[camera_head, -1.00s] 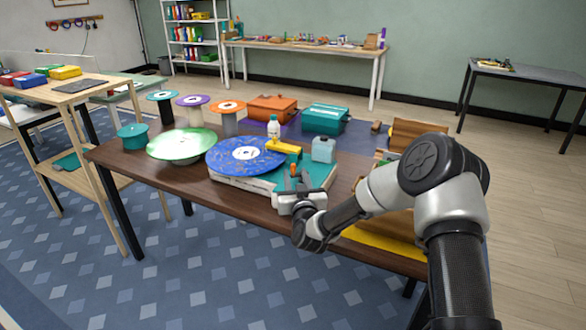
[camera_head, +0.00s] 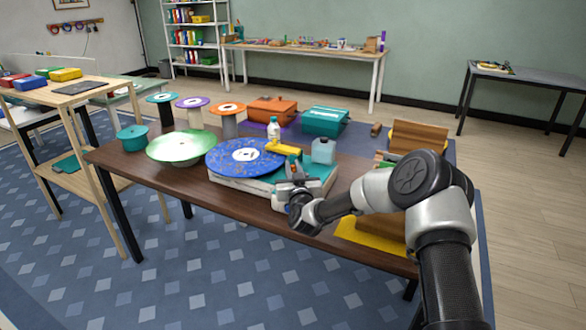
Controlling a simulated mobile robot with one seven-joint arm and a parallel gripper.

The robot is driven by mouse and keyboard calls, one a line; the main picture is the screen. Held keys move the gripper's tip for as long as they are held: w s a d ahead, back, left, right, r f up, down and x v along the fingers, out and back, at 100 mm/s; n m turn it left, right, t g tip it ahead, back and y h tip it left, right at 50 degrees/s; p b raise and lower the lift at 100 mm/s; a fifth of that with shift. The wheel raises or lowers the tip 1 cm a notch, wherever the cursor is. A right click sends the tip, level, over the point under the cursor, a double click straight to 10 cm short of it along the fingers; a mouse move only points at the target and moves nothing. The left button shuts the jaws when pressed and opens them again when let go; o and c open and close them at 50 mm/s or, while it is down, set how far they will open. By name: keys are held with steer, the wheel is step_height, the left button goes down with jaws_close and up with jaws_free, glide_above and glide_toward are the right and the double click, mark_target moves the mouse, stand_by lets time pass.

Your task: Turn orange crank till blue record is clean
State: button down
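The blue record (camera_head: 228,162) lies flat on a pale base (camera_head: 232,181) at the table's front middle. It has a white label, and tan specks and streaks show on its blue surface. A yellow arm (camera_head: 284,148) reaches over its right edge. My gripper (camera_head: 296,171) is low over the teal right part of the base, right of the record, fingers pointing away from me. The orange crank cannot be made out clearly; my gripper appears to cover its place. Whether the fingers are closed on it cannot be told.
A pale blue bottle (camera_head: 323,150) stands just beyond my gripper, and a white bottle (camera_head: 273,132) behind the yellow arm. A green disc (camera_head: 180,146) is left of the record. Spools and an orange box (camera_head: 272,109) and teal box (camera_head: 325,120) stand behind. Bare table lies front left.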

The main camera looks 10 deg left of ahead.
steer(key=shift+a+h, duration=0.1)
steer(key=shift+h, duration=0.2)
steer(key=shift+w+a+m+h+b, duration=0.15)
steer(key=shift+w+m+h+b, duration=0.1)
steer(key=shift+m+h, duration=0.5)
steer(key=shift+w+a+m+h+b, duration=0.1)
steer(key=shift+m+h+b, duration=0.1)
steer(key=shift+m+h, duration=0.55)
steer(key=m+h, duration=0.1)
steer(key=h, duration=0.2)
steer(key=w+m+h+b, duration=0.1)
steer(key=m+h, duration=0.1)
steer(key=h, duration=0.1)
steer(key=shift+w+d, duration=0.1)
steer(key=shift+w+d+m+g+h+b, duration=0.15)
steer(key=shift+w+m+g+h+b, duration=0.15)
steer(key=shift+m+g+h+b, duration=0.7)
steer(key=shift+r+h, duration=0.1)
steer(key=shift+h, duration=0.2)
steer(key=c, duration=1.7)
jaws_free()
